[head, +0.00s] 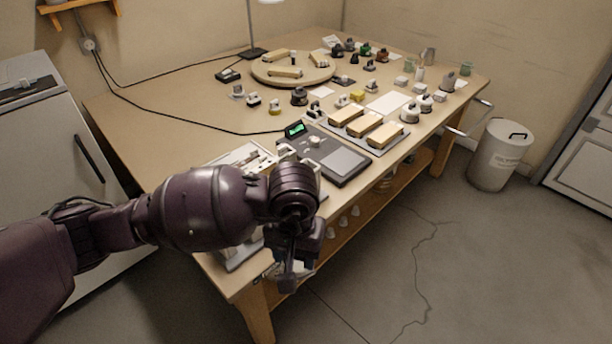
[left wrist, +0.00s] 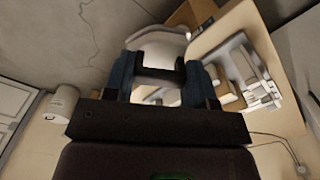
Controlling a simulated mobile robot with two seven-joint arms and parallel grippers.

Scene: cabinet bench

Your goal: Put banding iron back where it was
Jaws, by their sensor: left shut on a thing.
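My left gripper (head: 290,272) is low at the bench's near edge, pointing down. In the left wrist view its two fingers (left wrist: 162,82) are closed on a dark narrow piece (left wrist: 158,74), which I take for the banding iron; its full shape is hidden. A pale rounded thing (left wrist: 157,48) shows just beyond the fingertips; I cannot tell whether it touches the held piece. In the head view the arm hides most of this spot. My right gripper is in neither view.
The wooden bench (head: 165,125) carries a pale tray (head: 237,157) near my arm, a scale (head: 345,161), a mat with yellowish blocks (head: 346,115), a round board (head: 262,76) and many small pots. A white bin (head: 500,155) stands right on clear floor. A grey cabinet (head: 40,150) stands left.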

